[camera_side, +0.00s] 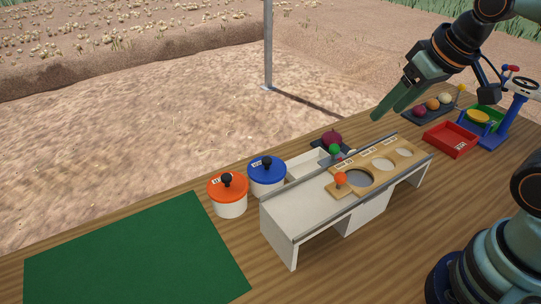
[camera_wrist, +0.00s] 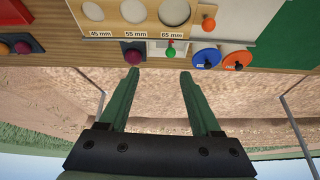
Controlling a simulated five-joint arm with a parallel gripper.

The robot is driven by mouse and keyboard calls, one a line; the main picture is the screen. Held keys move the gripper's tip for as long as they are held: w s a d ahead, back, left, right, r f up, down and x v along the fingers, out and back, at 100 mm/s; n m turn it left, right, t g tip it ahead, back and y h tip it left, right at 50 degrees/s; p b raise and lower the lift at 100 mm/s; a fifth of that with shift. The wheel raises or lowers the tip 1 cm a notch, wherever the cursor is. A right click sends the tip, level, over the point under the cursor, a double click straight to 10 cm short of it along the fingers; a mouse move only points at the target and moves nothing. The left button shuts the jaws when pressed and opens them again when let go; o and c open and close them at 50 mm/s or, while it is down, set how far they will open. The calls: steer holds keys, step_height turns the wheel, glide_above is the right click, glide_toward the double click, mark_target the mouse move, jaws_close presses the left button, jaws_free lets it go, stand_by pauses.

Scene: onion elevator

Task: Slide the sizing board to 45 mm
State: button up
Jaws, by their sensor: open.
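The sizing board (camera_side: 371,170) is a tan wooden slide with three round holes, lying on a white bench (camera_side: 311,207). An orange knob (camera_side: 340,179) stands at its end nearest the largest hole. The wrist view shows the board (camera_wrist: 114,14) with labels 45 mm, 55 mm and 65 mm beside the holes, and the orange knob (camera_wrist: 208,23). My gripper (camera_side: 386,113) is open and empty, raised above and behind the bench, apart from the knob. Its two green fingers (camera_wrist: 160,75) show in the wrist view.
A green knob (camera_side: 334,149) and a dark purple onion (camera_side: 332,138) stand behind the bench. Blue (camera_side: 267,177) and orange-red (camera_side: 228,196) lidded pots stand left. A red tray (camera_side: 450,139), an onion tray (camera_side: 424,116) and a blue scale-like stand (camera_side: 508,116) are right. The green mat (camera_side: 135,254) is clear.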

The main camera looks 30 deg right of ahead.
steer(key=m, duration=0.1)
steer(key=m+g, duration=0.5)
steer(key=m, duration=1.1)
glide_toward(340, 174)
step_height(340, 174, down, 12)
steer(key=shift+w+r, duration=0.15)
jaws_close()
steer(key=a, duration=1.6)
steer(key=shift+a, duration=0.15)
stand_by(0.7)
steer(key=shift+r, duration=0.1)
